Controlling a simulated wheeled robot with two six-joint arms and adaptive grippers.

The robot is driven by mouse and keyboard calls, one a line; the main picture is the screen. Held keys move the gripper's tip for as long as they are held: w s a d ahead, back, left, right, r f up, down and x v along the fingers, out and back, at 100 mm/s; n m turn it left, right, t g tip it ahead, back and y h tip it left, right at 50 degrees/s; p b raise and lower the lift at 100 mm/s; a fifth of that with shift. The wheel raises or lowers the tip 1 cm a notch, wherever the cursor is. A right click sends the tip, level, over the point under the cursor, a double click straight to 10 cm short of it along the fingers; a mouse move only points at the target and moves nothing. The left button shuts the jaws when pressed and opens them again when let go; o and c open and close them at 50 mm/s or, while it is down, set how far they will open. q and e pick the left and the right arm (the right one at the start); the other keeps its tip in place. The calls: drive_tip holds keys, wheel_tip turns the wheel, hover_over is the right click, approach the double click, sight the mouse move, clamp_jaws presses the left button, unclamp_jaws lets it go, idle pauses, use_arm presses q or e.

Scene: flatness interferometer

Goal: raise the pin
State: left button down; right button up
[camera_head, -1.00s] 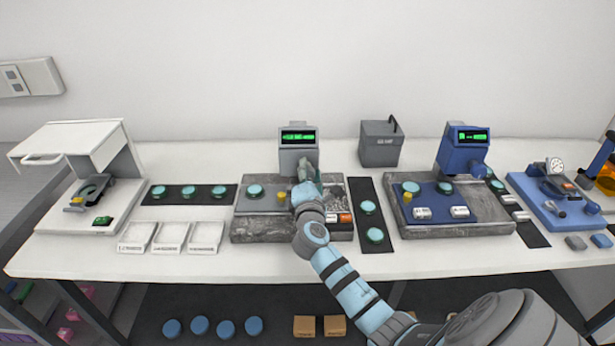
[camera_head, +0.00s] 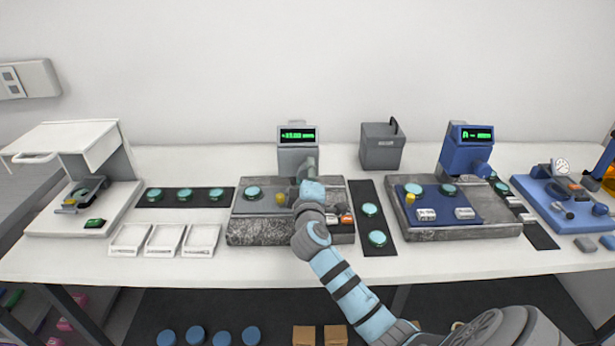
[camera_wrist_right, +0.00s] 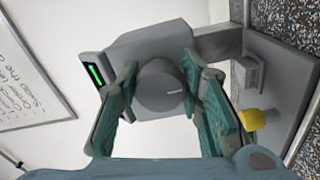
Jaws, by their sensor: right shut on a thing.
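The grey interferometer head (camera_head: 297,158) stands behind a grey stone base (camera_head: 262,232) and has a lit green display. A round grey knob (camera_wrist_right: 160,88) with a pale mark faces the right wrist camera. My right gripper (camera_wrist_right: 160,78) has its teal fingers on either side of this knob and is shut on it. In the head view my own wrist hides the fingers and the knob. A yellow-capped post (camera_wrist_right: 257,119) stands on the grey plate; it also shows in the head view (camera_head: 280,199), left of my wrist. I cannot tell which part is the pin. My left gripper is not in view.
A blue instrument (camera_head: 466,150) on its own stone base stands to the right. Dark strips with teal discs (camera_head: 369,209) lie on both sides of the grey base. A grey bin (camera_head: 382,148) stands behind. White trays (camera_head: 165,238) lie front left. The front table edge is clear.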

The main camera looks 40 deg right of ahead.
idle(0.3)
drive_tip(key=o, duration=1.1)
drive_tip(key=shift+o, duration=0.2)
drive_tip(key=v, duration=1.2)
drive_tip(key=shift+w, duration=0.1)
